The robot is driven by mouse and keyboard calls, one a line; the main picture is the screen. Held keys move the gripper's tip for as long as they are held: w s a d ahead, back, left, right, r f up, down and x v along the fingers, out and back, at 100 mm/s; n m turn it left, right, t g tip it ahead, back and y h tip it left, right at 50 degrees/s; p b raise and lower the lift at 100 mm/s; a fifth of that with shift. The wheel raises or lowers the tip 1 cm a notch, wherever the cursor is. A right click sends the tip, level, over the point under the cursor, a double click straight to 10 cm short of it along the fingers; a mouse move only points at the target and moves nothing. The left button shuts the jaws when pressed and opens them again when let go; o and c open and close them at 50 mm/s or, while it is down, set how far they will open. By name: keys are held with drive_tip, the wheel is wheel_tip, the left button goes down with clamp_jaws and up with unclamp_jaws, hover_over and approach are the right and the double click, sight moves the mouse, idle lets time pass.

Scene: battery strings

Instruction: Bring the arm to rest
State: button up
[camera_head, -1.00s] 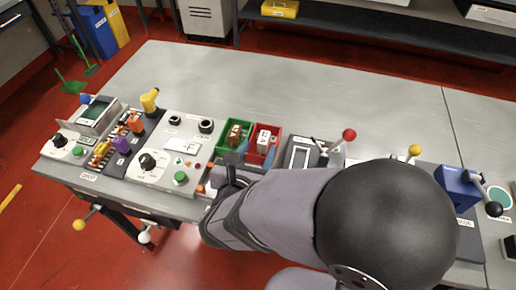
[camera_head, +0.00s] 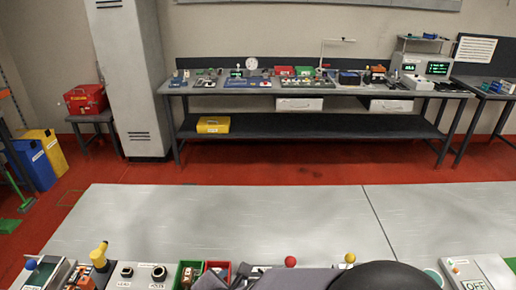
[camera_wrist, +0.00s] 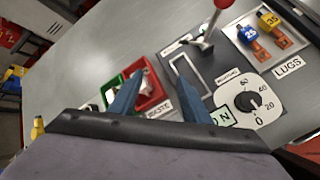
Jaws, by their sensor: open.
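My gripper (camera_wrist: 161,90) shows in the wrist view as two blue fingers, apart, with nothing between them. It is above the grey console panel (camera_wrist: 187,125). A red bin (camera_wrist: 160,96) lies behind the left finger, with a green bin (camera_wrist: 112,86) beside it. My arm shows at the bottom edge of the head view, over the near bench; the gripper itself is not seen there.
A red-knobbed lever (camera_wrist: 221,4) and a dial (camera_wrist: 246,101) stand right of the fingers; blue and yellow lug blocks (camera_wrist: 247,34) are beyond. The near bench (camera_head: 230,215) is bare behind the devices. A back bench (camera_head: 310,127) carries several devices.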

drive_tip(key=d+r+m+g+h+p, duration=0.1)
drive_tip(key=d+r+m+g+p, duration=0.1)
drive_tip(key=d+r+m+p, duration=0.3)
drive_tip(key=d+r+m+g+p, duration=0.2)
drive_tip(key=d+m, duration=0.5)
drive_tip(key=s+d+r+m+g+y+p, duration=0.25)
drive_tip(key=s+d+m+g, duration=0.25)
drive_tip(key=s+d+m, duration=0.75)
drive_tip(key=w+a+f+m+b, duration=0.3)
drive_tip(key=f+b, duration=0.1)
drive_tip(key=shift+a+f+h, duration=0.2)
drive_tip(key=shift+f+h, duration=0.15)
drive_tip(key=shift+h, duration=0.1)
